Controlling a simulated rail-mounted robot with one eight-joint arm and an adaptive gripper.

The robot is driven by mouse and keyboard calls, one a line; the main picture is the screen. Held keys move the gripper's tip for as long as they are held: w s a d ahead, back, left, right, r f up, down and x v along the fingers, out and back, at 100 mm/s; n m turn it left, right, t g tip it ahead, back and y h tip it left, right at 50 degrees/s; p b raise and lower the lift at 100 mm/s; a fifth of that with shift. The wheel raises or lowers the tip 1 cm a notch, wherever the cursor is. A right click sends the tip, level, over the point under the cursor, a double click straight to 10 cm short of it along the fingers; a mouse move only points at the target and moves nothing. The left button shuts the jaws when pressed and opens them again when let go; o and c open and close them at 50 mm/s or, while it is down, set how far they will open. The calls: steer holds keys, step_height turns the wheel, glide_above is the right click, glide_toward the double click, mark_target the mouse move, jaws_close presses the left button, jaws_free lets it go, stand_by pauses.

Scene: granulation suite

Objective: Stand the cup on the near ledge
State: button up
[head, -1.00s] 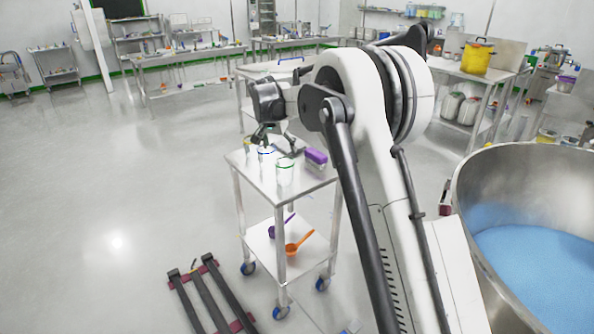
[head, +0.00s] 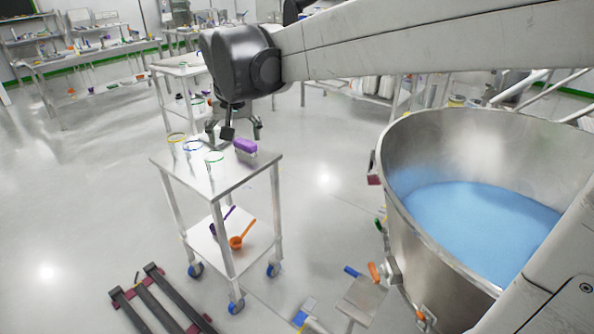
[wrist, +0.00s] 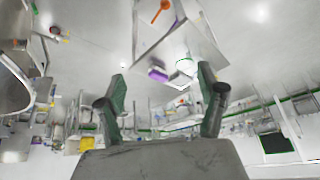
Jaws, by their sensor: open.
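Several clear items with coloured rims stand on the trolley top (head: 190,180): a yellow-rimmed cup (head: 176,138), a blue-rimmed cup (head: 192,147) and a green-rimmed cup (head: 214,158). I cannot tell which cup is meant. I cannot tell which surface is the near ledge; a small steel stand (head: 360,298) shows at the bottom, beside the vat.
A purple-lidded box (head: 245,148) sits on the trolley's right side. A purple scoop (head: 222,220) and an orange scoop (head: 240,236) lie on its lower shelf. A steel vat of blue powder (head: 430,230) stands right.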

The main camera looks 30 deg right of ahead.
steer(key=s+f+n, duration=0.1)
steer(key=s+f, duration=0.3)
steer(key=s, duration=0.8)
steer(key=s+f+n+t+y, duration=0.1)
steer(key=s+f, duration=0.3)
steer(key=s, duration=0.9)
steer(key=shift+s+n+t, duration=0.25)
steer(key=shift+n+t, duration=0.05)
steer(key=shift+n, duration=0.2)
steer(key=shift+o, duration=1.1)
steer(key=shift+s+f, duration=0.25)
steer(key=shift+f, duration=0.1)
